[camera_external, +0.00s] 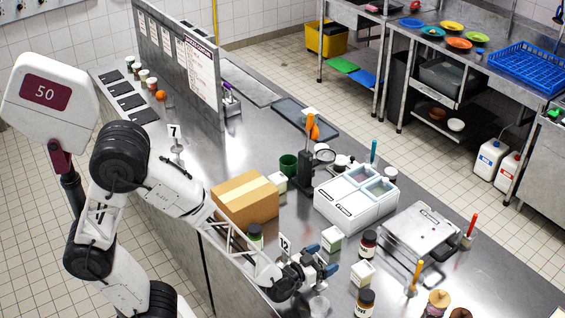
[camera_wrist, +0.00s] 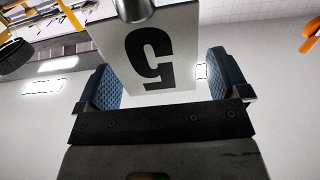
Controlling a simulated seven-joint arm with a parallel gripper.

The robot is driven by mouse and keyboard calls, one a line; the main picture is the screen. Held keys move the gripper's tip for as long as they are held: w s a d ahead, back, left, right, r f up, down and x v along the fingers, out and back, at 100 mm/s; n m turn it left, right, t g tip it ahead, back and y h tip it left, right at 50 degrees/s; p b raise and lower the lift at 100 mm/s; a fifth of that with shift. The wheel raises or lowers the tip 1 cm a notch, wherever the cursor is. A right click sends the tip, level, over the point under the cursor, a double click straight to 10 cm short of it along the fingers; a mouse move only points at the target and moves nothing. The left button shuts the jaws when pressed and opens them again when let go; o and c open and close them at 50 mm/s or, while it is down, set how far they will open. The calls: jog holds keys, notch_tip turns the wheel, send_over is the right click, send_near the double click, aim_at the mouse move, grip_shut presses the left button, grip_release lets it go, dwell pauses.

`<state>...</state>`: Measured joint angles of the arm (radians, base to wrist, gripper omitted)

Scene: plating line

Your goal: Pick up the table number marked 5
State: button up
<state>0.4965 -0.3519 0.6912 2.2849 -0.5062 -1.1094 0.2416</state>
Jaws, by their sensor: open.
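The table number marked 5 (camera_wrist: 162,75) is a white card with a black digit, upside down in the wrist view. A grey metal piece (camera_wrist: 135,8) shows at its top edge. My gripper (camera_wrist: 163,85) is open, with its blue pads to the left and right of the card. I cannot tell whether either pad touches it. In the external view my gripper (camera_external: 322,259) is low over the counter's near side, and I cannot make out the 5 there.
A table number marked 12 (camera_external: 285,245) stands close to my gripper, and one marked 7 (camera_external: 174,132) farther left. A cardboard box (camera_external: 245,199), white cartons (camera_external: 332,240) and dark jars (camera_external: 368,243) crowd the counter nearby. A metal box (camera_external: 420,232) stands to the right.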

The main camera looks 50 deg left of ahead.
jog(key=shift+w, duration=0.55)
jog(key=c, duration=1.4)
jog(key=shift+r, duration=0.15)
jog(key=shift+r, duration=4.9)
